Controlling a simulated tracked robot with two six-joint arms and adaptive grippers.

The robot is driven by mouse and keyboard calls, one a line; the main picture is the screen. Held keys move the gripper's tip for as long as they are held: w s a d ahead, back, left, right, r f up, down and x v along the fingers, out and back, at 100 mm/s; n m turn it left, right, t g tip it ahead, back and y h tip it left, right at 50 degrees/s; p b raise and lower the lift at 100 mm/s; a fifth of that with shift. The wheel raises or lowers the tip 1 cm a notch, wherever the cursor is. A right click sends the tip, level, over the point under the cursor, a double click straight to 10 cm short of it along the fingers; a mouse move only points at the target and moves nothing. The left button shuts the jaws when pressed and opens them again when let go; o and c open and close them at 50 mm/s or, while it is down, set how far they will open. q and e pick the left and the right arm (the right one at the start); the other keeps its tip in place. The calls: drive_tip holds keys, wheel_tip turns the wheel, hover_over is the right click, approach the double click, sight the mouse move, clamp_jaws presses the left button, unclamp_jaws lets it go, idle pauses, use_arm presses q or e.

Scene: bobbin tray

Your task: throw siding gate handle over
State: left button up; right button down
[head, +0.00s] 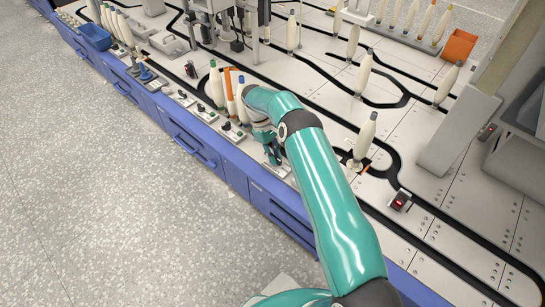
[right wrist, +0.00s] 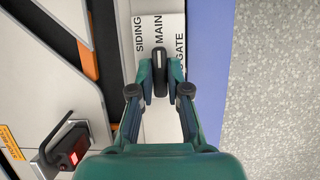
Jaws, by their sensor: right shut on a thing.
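The siding gate handle (right wrist: 159,66) is a dark upright grip in the right wrist view. It stands over a white plate (right wrist: 172,24) lettered SIDING, MAIN and GATE. My right gripper (right wrist: 159,92) has its two fingertips on either side of the handle and is shut on it. In the head view my right gripper (head: 270,148) is at the front edge of the bench, and the arm hides most of the handle there. My left gripper is not in view.
Cream bobbins (head: 217,86) stand close left of my gripper, and another bobbin (head: 364,138) stands to the right. A red-lit box (head: 400,201) sits by the black track. The floor in front is clear.

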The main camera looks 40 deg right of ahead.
drive_tip(key=shift+s+d+f, duration=0.1)
drive_tip(key=shift+s, duration=0.2)
drive_tip(key=c, duration=1.1)
unclamp_jaws()
drive_tip(key=shift+w, duration=0.1)
drive_tip(key=shift+c, duration=0.2)
drive_tip(key=shift+w, duration=0.1)
drive_tip(key=shift+w+r, duration=0.1)
drive_tip(key=shift+r, duration=0.2)
drive_tip(key=v, duration=0.5)
drive_tip(key=shift+w+r, duration=0.35)
drive_tip(key=shift+r, duration=0.45)
